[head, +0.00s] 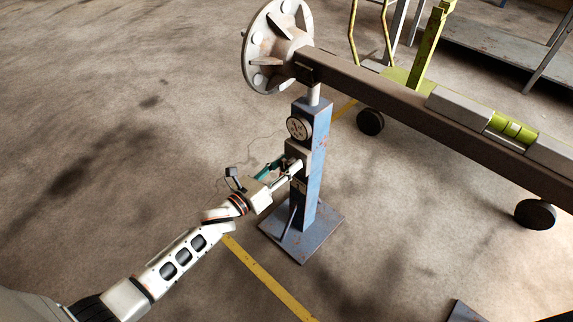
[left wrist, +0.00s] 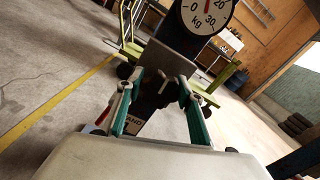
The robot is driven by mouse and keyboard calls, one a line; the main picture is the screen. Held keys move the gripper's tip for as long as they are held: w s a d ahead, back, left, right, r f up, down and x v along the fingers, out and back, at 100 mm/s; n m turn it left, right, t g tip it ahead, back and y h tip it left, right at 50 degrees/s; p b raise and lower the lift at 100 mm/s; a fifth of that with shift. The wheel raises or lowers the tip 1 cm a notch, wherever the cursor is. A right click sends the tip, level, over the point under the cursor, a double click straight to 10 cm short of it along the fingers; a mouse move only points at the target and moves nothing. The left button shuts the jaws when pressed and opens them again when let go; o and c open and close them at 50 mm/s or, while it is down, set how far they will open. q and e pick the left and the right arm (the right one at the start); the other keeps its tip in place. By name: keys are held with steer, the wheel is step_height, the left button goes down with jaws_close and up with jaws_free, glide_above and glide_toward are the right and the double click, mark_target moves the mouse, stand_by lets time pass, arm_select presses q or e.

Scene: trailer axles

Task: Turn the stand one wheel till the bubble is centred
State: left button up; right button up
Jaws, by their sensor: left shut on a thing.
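The blue stand (head: 313,150) stands upright under one end of a long brown axle beam (head: 400,95). My left gripper (head: 291,170) is at the front of the stand's post, below a round dial. In the left wrist view, the gripper's fingers (left wrist: 158,95) close around a small dark part on the post, which I take for the stand's wheel; it is mostly hidden. A grey plate (left wrist: 168,60) sits just beyond the fingertips. The spirit level (head: 460,107) lies on the beam, with a yellow-green vial (head: 510,127); its bubble is too small to place. My right gripper is out of view.
The dial (left wrist: 207,12) is marked in kg, its red pointer near the top. A flanged hub (head: 268,45) tops the beam's end. The stand's square base (head: 300,236) rests on concrete near a yellow floor line (head: 265,275). Floor to the left is clear.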

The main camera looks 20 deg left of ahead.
arm_select(q)
steer(key=n, duration=0.5)
steer(key=shift+a+n, duration=0.15)
steer(key=shift+n, duration=0.15)
steer(key=shift+f+n+p, duration=0.1)
steer(key=shift+n+p, duration=0.3)
steer(key=shift+n, duration=1.2)
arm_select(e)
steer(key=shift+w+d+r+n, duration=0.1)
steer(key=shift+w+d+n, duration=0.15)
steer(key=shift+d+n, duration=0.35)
arm_select(q)
steer(key=o, duration=1.1)
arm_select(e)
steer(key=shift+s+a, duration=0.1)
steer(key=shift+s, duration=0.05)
